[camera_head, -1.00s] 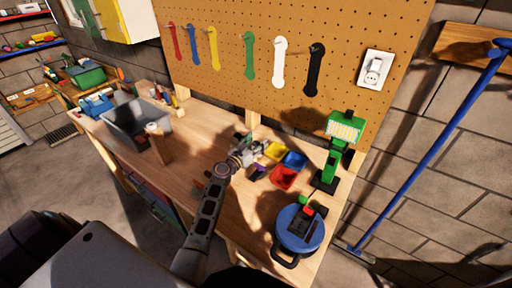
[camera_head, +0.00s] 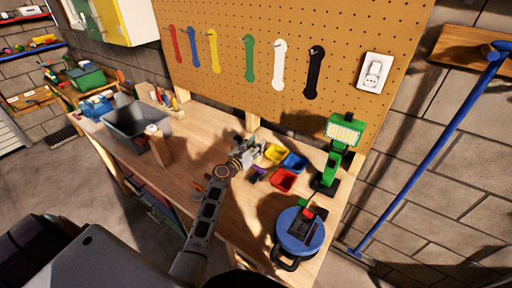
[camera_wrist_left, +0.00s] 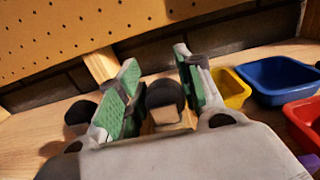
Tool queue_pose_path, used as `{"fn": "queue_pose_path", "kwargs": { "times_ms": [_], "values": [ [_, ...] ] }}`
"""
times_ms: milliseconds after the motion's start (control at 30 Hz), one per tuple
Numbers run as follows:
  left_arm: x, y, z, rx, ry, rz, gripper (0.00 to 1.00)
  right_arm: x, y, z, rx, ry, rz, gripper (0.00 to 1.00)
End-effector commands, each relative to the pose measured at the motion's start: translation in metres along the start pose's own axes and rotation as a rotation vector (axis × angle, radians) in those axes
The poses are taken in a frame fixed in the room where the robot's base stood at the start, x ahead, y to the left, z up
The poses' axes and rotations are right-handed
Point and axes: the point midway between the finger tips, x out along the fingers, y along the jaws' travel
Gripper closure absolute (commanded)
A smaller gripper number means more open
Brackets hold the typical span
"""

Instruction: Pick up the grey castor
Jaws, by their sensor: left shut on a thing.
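My left gripper (camera_head: 246,152) is over the middle of the workbench, at the left of the small coloured bins. In the left wrist view its two green-padded fingers (camera_wrist_left: 158,88) stand on either side of the grey castor (camera_wrist_left: 163,96), a dark rounded wheel with a pale part below it. The gripper is shut on it. The arm and fingers hide most of the castor in the head view, and whether it touches the bench is unclear. My right gripper is not in view.
Yellow (camera_head: 276,152), blue (camera_head: 295,161) and red (camera_head: 283,180) bins sit just right of the gripper. A green lamp (camera_head: 334,160) and a blue reel (camera_head: 300,232) stand farther right.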

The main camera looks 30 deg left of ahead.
Motion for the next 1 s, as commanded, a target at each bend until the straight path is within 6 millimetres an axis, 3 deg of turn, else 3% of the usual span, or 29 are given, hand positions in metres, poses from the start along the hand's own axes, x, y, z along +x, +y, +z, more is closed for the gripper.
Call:
{"fn": "queue_pose_path", "kwargs": {
  "times_ms": [267,800,1000],
  "values": [
    [0.0,0.0,0.016,0.001,-0.002,-0.001,0.9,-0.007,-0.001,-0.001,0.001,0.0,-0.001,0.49],
    [0.0,0.0,0.085,0.0,-0.004,0.0,0.9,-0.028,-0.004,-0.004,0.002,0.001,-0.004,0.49],
    [0.0,0.0,0.098,0.0,-0.002,0.0,0.9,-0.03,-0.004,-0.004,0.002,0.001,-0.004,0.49]
  ]
}}
